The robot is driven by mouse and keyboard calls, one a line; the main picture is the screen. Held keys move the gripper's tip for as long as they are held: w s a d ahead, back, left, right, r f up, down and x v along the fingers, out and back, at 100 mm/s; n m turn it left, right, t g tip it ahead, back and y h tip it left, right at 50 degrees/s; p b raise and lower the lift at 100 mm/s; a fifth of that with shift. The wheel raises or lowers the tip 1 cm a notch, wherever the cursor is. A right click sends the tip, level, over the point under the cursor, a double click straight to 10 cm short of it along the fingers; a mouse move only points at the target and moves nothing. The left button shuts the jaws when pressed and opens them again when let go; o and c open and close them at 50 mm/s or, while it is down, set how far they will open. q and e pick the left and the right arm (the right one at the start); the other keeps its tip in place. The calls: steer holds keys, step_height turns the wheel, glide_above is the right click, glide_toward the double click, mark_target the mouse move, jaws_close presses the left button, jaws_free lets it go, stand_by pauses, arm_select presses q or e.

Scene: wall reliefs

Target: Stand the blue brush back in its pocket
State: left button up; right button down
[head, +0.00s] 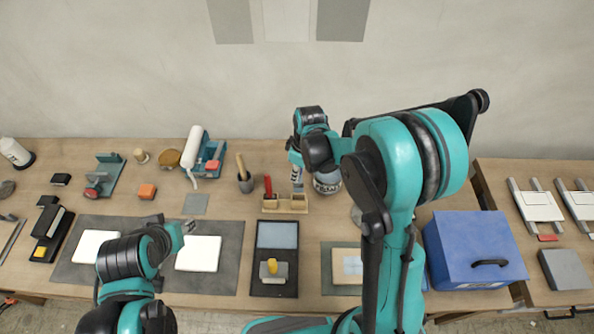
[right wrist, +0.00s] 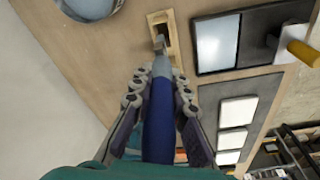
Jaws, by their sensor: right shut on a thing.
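The blue brush (right wrist: 158,120) lies between the fingers of my right gripper (right wrist: 160,95), which is shut on it. In the right wrist view its narrow end points at the wooden pocket holder (right wrist: 154,18) and overlaps an opening there. I cannot tell whether the end is inside or above it. In the head view my right gripper (head: 297,178) is just behind the right part of the holder (head: 285,209); the brush is mostly hidden there. A red-handled tool (head: 267,186) stands at the holder's left end. My left gripper (head: 188,227) is over the grey mat; its jaws are too small to read.
A round jar (head: 328,183) is close right of my right gripper. A blue box (head: 474,248) stands at the right.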

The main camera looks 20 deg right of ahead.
mark_target(297, 185)
step_height(297, 185, down, 3)
steer(key=shift+r+b, duration=0.15)
steer(key=shift+b, duration=0.55)
steer(key=shift+f+b, duration=2)
steer(key=shift+f, duration=0.2)
steer(key=shift+f+b, duration=1.3)
steer(key=shift+f, duration=0.15)
steer(key=c, duration=0.9)
jaws_free()
steer(key=shift+r, duration=0.2)
steer(key=shift+r+p, duration=2.75)
steer(key=shift+r, duration=1.1)
